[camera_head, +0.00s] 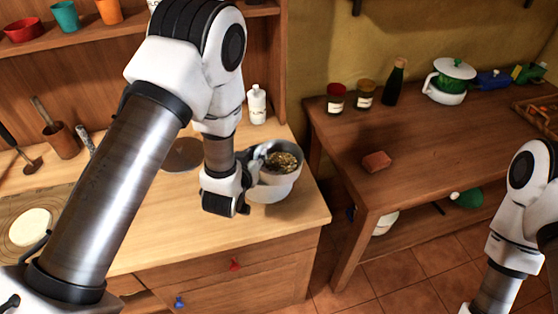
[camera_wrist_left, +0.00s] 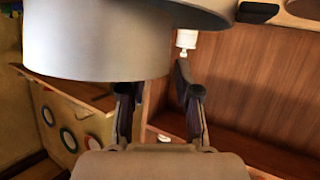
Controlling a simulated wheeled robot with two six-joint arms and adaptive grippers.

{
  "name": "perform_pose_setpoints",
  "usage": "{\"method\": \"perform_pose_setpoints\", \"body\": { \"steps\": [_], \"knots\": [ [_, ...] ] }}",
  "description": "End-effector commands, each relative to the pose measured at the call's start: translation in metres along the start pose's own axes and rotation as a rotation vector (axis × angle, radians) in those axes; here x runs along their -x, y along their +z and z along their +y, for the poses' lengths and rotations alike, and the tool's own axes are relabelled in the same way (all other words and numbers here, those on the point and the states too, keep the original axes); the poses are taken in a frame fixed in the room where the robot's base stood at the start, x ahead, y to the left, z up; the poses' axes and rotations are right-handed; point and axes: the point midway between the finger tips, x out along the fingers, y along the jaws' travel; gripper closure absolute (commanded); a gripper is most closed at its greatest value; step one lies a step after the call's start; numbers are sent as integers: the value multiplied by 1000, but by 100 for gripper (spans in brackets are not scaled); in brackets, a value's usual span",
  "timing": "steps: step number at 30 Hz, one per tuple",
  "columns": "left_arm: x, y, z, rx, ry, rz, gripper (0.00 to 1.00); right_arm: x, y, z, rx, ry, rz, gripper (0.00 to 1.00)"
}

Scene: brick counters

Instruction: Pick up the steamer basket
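What I take to be the steamer basket (camera_head: 281,177) is a round, pale grey-white vessel with brown, grainy-looking contents, at the right end of the light wooden counter. My left gripper (camera_head: 246,180) is close against its left side; the fingers are partly hidden by the arm. In the left wrist view, a large pale grey curved wall (camera_wrist_left: 95,45), apparently part of this vessel, fills the upper left. The left gripper's two dark fingers (camera_wrist_left: 157,85) show a gap between them. One fingertip is hidden behind the wall; I cannot tell whether they touch. My right gripper is out of view.
A white bottle (camera_head: 257,104) stands behind the vessel. A mortar (camera_head: 62,141) and a board (camera_head: 22,222) are at left. The right table holds two jars (camera_head: 350,96), a dark bottle (camera_head: 394,82), a green-lidded pot (camera_head: 449,82) and a red-brown block (camera_head: 377,161).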

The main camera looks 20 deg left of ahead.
Motion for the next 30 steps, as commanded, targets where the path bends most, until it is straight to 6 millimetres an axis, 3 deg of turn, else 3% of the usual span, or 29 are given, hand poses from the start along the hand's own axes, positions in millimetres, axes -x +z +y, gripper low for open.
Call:
{"method": "perform_pose_setpoints", "body": {
  "steps": [7,8,10,11,23,30],
  "knots": [
    [-8,1,0,0,0,-2,68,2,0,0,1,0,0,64],
    [-7,1,0,0,0,-2,72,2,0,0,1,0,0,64],
    [-7,1,0,0,0,-2,96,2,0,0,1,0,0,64],
    [-7,1,0,0,0,-2,100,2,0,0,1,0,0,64],
    [-7,1,0,0,-1,-2,100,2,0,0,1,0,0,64],
    [-7,-14,1,0,0,0,100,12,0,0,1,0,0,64]
  ]
}}
